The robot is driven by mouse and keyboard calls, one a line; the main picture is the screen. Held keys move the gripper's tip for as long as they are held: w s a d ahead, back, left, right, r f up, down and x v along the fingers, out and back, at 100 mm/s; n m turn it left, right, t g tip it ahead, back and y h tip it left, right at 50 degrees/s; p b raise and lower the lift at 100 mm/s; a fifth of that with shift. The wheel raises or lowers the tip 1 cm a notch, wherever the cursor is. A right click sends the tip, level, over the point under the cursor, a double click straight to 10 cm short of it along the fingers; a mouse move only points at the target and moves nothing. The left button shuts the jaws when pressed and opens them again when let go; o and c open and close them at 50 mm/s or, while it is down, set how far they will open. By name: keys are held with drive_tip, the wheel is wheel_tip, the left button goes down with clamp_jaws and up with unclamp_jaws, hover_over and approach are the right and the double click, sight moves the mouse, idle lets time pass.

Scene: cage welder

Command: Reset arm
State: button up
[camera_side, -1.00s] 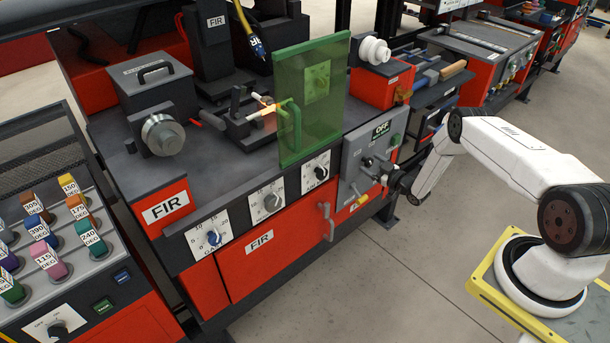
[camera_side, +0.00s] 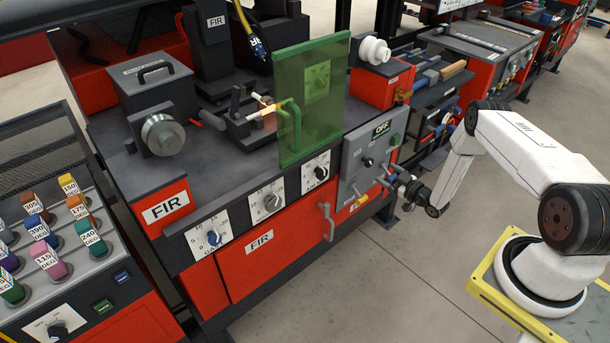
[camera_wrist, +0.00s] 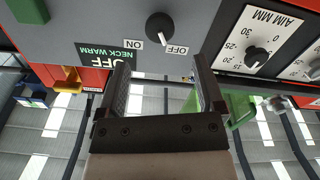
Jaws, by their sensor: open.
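My gripper (camera_side: 392,178) is at the grey control panel (camera_side: 352,158) on the front right of the red welder. In the wrist view my gripper (camera_wrist: 161,62) has its two dark fingers spread, with nothing seen between them. A black knob (camera_wrist: 160,27) with a white mark, labelled ON and OFF, sits just beyond the fingertips, apart from them. The knob also shows in the side view (camera_side: 368,162). The sign (camera_wrist: 120,62) by it reads OFF, NECK WARM.
A green button (camera_side: 396,140) is on the panel's right. A translucent green shield (camera_side: 310,105) stands above the panel's left, near a glowing workpiece (camera_side: 268,109). A grey handle (camera_side: 327,221) juts from the red front. Open floor (camera_side: 390,270) lies before the welder.

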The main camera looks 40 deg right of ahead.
drive_tip(key=w+a+r+g, duration=0.1)
drive_tip(key=w+r, duration=0.1)
drive_tip(key=w+a+r+g, duration=0.1)
drive_tip(key=w+r, duration=0.1)
drive_tip(key=r, duration=0.1)
drive_tip(key=w+r+g, duration=0.1)
drive_tip(key=w+r, duration=0.1)
drive_tip(key=r, duration=0.1)
drive_tip(key=shift+w+a+g+h, duration=0.25)
drive_tip(key=shift+a+g+h, duration=0.15)
drive_tip(key=s+a+r+m+g, duration=0.1)
drive_tip(key=s+a+r+g, duration=0.35)
drive_tip(key=a+r, duration=0.35)
drive_tip(key=s+a+r+m+g, duration=0.25)
drive_tip(key=s+a+r, duration=0.25)
drive_tip(key=a+r, duration=0.25)
drive_tip(key=s+a+r+g, duration=0.3)
drive_tip(key=s+a, duration=0.5)
drive_tip(key=s, duration=0.5)
drive_tip(key=shift+s+g+y, duration=0.3)
drive_tip(key=shift+g+y, duration=0.1)
drive_tip(key=shift+g, duration=0.4)
